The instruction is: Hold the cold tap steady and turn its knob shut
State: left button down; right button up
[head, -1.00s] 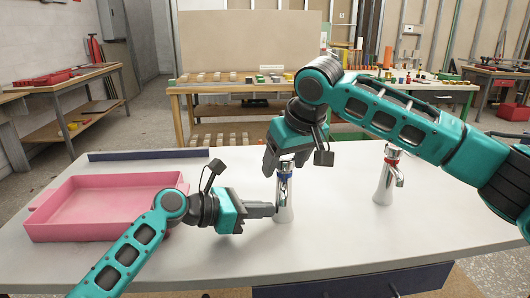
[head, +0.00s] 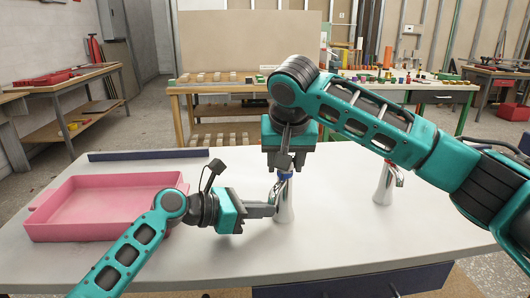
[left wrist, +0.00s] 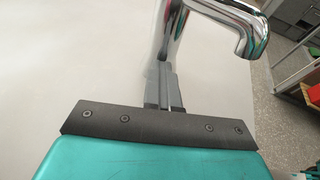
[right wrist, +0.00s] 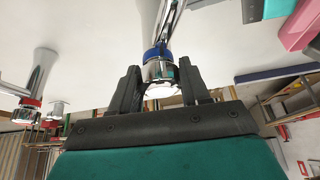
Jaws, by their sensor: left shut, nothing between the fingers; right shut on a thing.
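The chrome cold tap (head: 284,203), with a blue band, stands upright on the white table; its body and spout also show in the left wrist view (left wrist: 183,25). My right gripper (head: 285,168) comes from above and is shut on the tap's knob (right wrist: 160,72), one finger on each side of it. My left gripper (head: 270,211) lies low and level from the left. Its fingers (left wrist: 164,88) are shut together with nothing between them, and their tips are at the side of the tap's body. I cannot tell whether they touch it.
A pink tray (head: 100,232) sits at the table's left. The white tabletop (head: 335,240) in front of the taps is clear. A workbench stands behind.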

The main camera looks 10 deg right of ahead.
jog(key=m+h, duration=0.1)
jog(key=m, duration=0.1)
jog(key=m+h, duration=0.1)
jog(key=m, duration=0.1)
jog(key=shift+a+m+g, duration=0.15)
jog(key=shift+m+g, duration=0.15)
jog(key=shift+m, duration=0.6)
jog(key=o, duration=0.8)
jog(key=shift+r, duration=2.5)
